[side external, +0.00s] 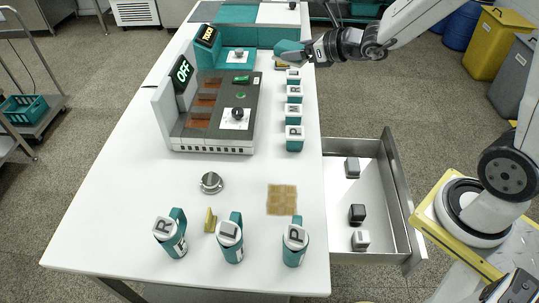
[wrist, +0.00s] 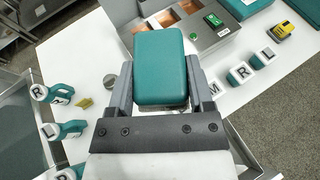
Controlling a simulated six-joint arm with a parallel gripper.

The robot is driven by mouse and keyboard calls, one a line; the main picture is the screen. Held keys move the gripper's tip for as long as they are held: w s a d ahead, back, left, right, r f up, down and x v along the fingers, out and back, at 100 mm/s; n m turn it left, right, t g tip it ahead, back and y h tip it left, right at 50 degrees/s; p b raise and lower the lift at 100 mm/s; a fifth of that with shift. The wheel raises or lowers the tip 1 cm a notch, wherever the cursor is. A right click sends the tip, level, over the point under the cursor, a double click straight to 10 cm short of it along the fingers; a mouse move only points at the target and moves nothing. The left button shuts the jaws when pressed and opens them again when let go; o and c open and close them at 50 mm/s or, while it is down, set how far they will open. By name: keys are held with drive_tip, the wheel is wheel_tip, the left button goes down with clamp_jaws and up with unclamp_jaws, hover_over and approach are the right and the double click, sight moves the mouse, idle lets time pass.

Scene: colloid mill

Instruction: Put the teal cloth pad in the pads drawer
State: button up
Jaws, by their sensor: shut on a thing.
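The teal cloth pad (side external: 289,46) is a rounded block held above the far right part of the white table. My gripper (side external: 306,50) is shut on it. In the wrist view the pad (wrist: 160,62) sits between the two dark fingers of my gripper (wrist: 159,80), and it hides what lies behind it. An open metal drawer (side external: 392,195) juts from the table's right side. It holds several small light and dark blocks, with bare floor between them. I cannot read a label on the drawer.
A grey machine (side external: 215,118) with a green OFF display stands left of a row of lettered teal containers (side external: 294,138). A teal unit (side external: 238,60) stands behind.

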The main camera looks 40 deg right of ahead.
idle(0.3)
drive_tip(key=s+a+f+n+g+y, duration=0.1)
drive_tip(key=s+a+f+n+y, duration=0.15)
drive_tip(key=a+f, duration=0.7)
drive_tip(key=n+g+y, duration=0.1)
drive_tip(key=n+y, duration=0.1)
hover_over(274, 195)
wheel_tip(274, 195, down, 12)
drive_tip(key=shift+f, duration=2.8)
drive_tip(key=shift+f, duration=0.15)
drive_tip(key=shift+f, duration=1.7)
drive_tip(key=shift+f, duration=0.2)
